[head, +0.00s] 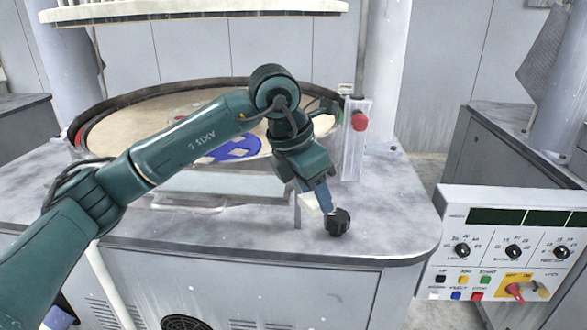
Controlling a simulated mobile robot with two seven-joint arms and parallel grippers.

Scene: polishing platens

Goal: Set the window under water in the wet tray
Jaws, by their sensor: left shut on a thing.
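My left gripper (324,200) reaches down over the front right of the machine's deck. Its blue fingers are shut on a black lobed knob (338,222) close to the deck's front edge. A shallow pale tray-like fixture (225,186) lies in front of the round platen, partly behind my left arm. I cannot tell whether it holds water. I cannot make out a window as a separate piece. My right gripper is not in view.
The large round platen (125,136) has a dark rim and a blue carrier (238,149) with diamond-shaped openings. A red button (359,121) stands on a pale post beside it. A control panel (508,240) stands at the right. The deck's right part (395,200) is clear.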

